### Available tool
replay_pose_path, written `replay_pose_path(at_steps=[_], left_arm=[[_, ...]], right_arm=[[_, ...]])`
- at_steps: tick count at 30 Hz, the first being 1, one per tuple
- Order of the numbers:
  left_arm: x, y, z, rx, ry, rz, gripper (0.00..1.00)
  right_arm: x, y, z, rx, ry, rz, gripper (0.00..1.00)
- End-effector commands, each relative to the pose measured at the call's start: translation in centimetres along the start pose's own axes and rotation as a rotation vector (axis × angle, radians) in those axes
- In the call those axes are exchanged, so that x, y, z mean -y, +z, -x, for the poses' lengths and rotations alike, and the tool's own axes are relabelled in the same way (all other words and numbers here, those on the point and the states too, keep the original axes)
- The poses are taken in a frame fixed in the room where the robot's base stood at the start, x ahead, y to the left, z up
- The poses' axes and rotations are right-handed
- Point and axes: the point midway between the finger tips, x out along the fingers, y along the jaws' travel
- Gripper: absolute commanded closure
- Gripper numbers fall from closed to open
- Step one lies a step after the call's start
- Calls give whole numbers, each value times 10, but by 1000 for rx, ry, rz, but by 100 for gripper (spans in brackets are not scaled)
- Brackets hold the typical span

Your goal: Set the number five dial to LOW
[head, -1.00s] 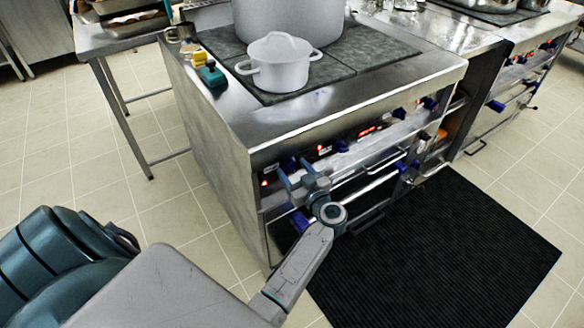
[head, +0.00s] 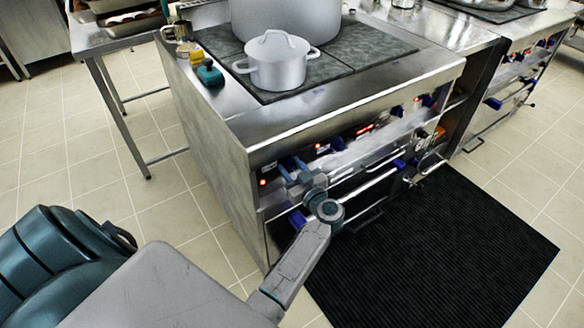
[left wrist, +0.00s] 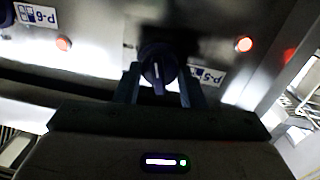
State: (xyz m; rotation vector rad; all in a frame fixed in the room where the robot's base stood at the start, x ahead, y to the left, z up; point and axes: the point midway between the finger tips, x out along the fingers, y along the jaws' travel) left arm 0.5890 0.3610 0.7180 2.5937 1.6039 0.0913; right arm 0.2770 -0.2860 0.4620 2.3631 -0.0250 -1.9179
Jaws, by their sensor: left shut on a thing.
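The number five dial (left wrist: 158,68) is a dark round knob with a pale pointer line, beside the upside-down P-5 label (left wrist: 207,75) in the left wrist view. My left gripper (left wrist: 160,88) has one finger on each side of the dial and is shut on it. In the head view my left gripper (head: 291,172) is at the left end of the stove's front panel, where it partly hides the dial. I cannot read any LOW mark. My right gripper is not in view.
The steel stove (head: 205,135) carries a small white pot (head: 278,66) and a large stockpot (head: 285,18). A red light (left wrist: 244,44) glows near the dial. The P-6 label (left wrist: 35,14) marks the neighbouring control. A black mat (head: 440,250) lies on the floor in front.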

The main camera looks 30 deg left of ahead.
Motion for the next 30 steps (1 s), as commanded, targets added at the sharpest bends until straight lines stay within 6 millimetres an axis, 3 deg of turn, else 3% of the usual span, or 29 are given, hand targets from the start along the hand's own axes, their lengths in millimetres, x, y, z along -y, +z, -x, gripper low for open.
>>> replay_pose_path(at_steps=[17,30], left_arm=[[1,2,0,-32,3,451,86],[2,4,0,-55,3,788,86]], right_arm=[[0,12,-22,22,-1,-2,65],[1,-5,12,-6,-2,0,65]])
